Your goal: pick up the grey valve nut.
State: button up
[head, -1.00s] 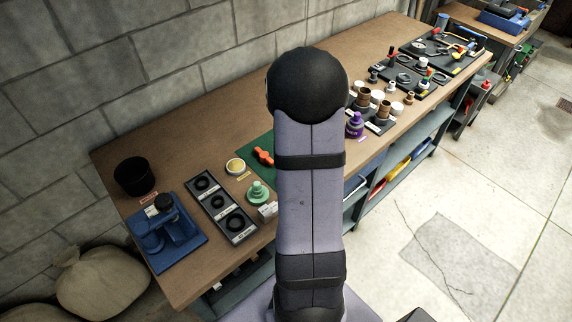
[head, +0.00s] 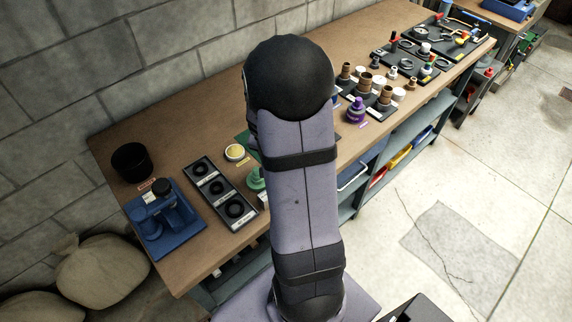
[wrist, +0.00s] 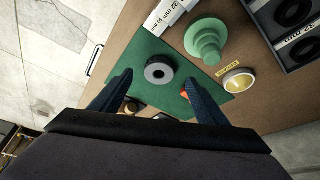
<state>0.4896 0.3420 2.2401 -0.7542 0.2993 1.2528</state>
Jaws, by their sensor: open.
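In the head view my arm hides the nut and my gripper.
A green stepped piece (wrist: 207,38) stands beside the mat, with a yellow-topped tin (wrist: 238,81) near it. A black tray of rings (head: 222,195) lies further off. A bit of orange (wrist: 186,95) shows by my right finger. Several fittings stand along the bench (head: 300,45).

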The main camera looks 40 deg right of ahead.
jog(key=shift+d+x, duration=0.2)
jog(key=shift+x, duration=2.4)
jog(key=shift+r, duration=0.1)
jog(key=c, duration=1.1)
